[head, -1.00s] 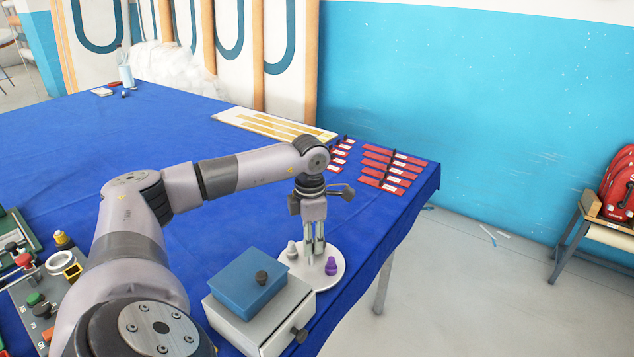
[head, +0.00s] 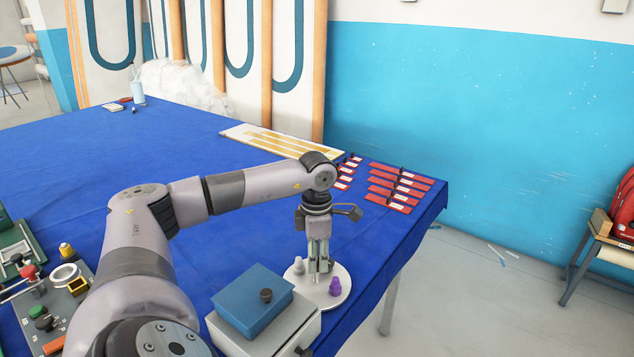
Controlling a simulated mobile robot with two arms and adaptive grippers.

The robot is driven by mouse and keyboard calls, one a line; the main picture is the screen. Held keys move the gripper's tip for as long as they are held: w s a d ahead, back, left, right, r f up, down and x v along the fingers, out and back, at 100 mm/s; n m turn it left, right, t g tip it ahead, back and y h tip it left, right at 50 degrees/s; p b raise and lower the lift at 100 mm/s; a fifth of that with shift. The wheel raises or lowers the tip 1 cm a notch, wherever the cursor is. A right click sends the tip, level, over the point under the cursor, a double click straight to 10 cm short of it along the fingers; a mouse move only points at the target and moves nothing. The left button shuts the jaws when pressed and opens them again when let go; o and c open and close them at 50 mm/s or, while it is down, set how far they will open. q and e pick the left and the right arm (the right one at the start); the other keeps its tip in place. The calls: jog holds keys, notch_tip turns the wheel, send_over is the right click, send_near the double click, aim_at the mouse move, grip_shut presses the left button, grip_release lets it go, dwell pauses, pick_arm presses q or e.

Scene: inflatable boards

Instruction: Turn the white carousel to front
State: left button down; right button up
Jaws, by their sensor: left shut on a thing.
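The white carousel (head: 308,295) is a round flat disc near the table's right front edge. A pale grey peg-like piece (head: 298,266) stands on its left side and a purple one (head: 335,286) on its right front. My left gripper (head: 320,270) points straight down over the carousel, between the two pieces. Its fingers are shut on a small part of the carousel, which they mostly hide. My right gripper is out of view.
A grey drawer box (head: 285,335) with a blue box (head: 252,302) on top stands close to the carousel's left front. Red labelled strips (head: 400,188) and a pale board (head: 270,142) lie behind.

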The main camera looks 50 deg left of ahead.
pick_arm(q)
jog(key=c, duration=1.3)
grip_release()
notch_tip(320, 180, up, 12)
